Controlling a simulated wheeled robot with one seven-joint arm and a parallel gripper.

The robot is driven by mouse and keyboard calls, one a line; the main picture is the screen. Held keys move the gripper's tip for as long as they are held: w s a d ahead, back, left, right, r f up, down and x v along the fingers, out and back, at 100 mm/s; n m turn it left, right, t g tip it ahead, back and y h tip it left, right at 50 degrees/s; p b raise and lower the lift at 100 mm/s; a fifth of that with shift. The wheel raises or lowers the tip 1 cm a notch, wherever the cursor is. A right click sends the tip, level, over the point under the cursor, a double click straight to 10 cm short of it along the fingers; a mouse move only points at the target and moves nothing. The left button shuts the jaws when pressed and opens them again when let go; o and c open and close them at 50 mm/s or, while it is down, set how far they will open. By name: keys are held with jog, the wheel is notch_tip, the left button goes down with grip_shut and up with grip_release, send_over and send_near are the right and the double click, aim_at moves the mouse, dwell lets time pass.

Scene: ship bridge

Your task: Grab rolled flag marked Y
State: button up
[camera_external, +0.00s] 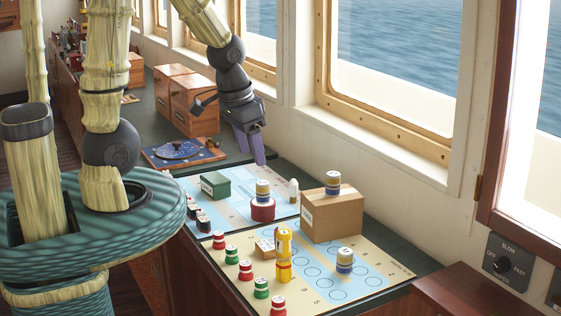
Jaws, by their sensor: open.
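My gripper (250,148) is open and empty, its purple fingers pointing down above the far part of the chart boards. Several short rolled cylinders with white tops stand about, and their letters are too small to read, so I cannot tell which is marked Y. Another banded roll (333,183) stands on a cardboard box (338,215). A third banded roll (344,261) stands on the near board. Red and green rolls (246,271) line its left side.
A green box (216,185) and a small white piece (294,191) stand on the far board. Wooden boxes (192,105) stand behind, and the window wall bounds the right.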

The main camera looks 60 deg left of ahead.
jog(key=s+a+f+n+g+h, duration=0.1)
jog(key=s+f+n+g+h, duration=0.25)
jog(key=f+n+h, duration=0.3)
jog(key=s+a+f+n+g+h, duration=0.1)
jog(key=s+f+n+g+h, duration=0.1)
jog(key=s+f+n+h, duration=0.5)
jog(key=w+a+f+n+t, duration=0.1)
jog(key=f+n+t, duration=0.2)
jog(key=n+t, duration=0.1)
jog(key=w+a+f+n+t+y, duration=0.1)
jog(key=w+a+f+n+t, duration=0.1)
jog(key=n+t, duration=0.3)
jog(key=w+a+f+n+t, duration=0.1)
jog(key=f+n+t, duration=0.3)
jog(key=t, duration=0.3)
jog(key=shift+w+a+f+n, duration=0.15)
jog(key=shift+w+f+n, duration=0.1)
jog(key=shift+f+n, duration=0.25)
jog(key=shift+r, duration=0.1)
